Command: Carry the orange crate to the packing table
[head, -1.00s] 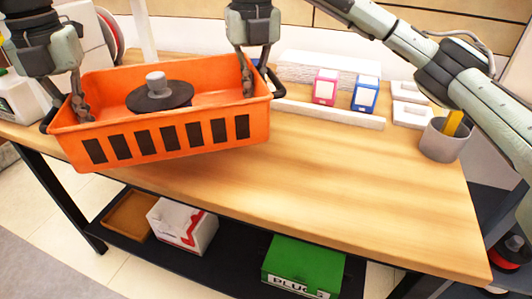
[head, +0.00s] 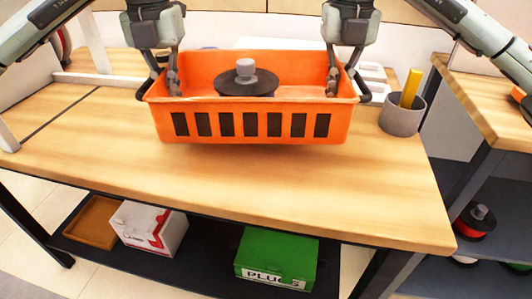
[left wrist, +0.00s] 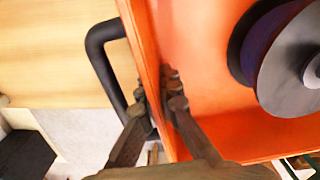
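The orange crate (head: 255,124) is level over the wooden packing table (head: 300,190). I cannot tell whether its base touches the top. A dark spool with a grey hub (head: 245,82) lies in the crate. My left gripper (head: 165,86) is shut on the crate's left wall, one finger inside and one outside. The left wrist view shows these fingers (left wrist: 160,105) astride the orange wall beside a black handle (left wrist: 105,60). My right gripper (head: 345,84) is shut on the right wall in the same way. Its outer finger is partly hidden.
A grey cup (head: 402,115) with a yellow item stands right of the crate. A white box (head: 148,228), a brown tray (head: 95,222) and a green box (head: 276,258) lie on the lower shelf. Another table (head: 490,105) is at the right. The front tabletop is clear.

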